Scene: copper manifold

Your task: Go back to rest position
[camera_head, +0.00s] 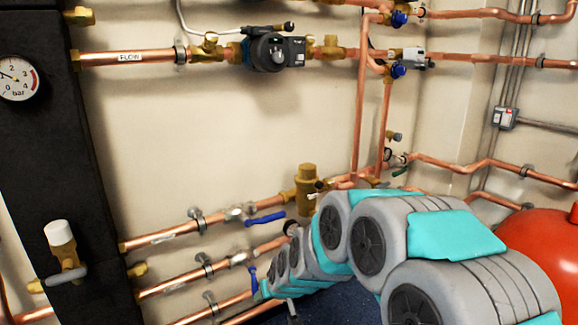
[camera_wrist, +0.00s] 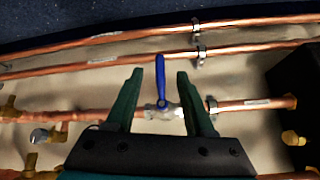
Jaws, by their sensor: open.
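My gripper (camera_wrist: 159,74) shows in the wrist view as two dark green fingers spread apart. It is open, with nothing held. A valve (camera_wrist: 163,110) on a copper pipe shows in the gap between the fingers, and its blue lever (camera_wrist: 160,82) stands across the pipe. No contact between fingers and lever can be made out. In the head view my grey and teal arm reaches from the lower right towards the lower pipes. My gripper's fingers cannot be made out there.
Copper pipes (camera_head: 165,285) run along the beige wall. A blue lever (camera_head: 265,218) lies roughly along the upper of these pipes. A black column (camera_head: 48,145) with a gauge (camera_head: 17,78) stands left. A pump (camera_head: 268,51) is higher up. A red tank (camera_head: 540,240) sits right, close to my arm.

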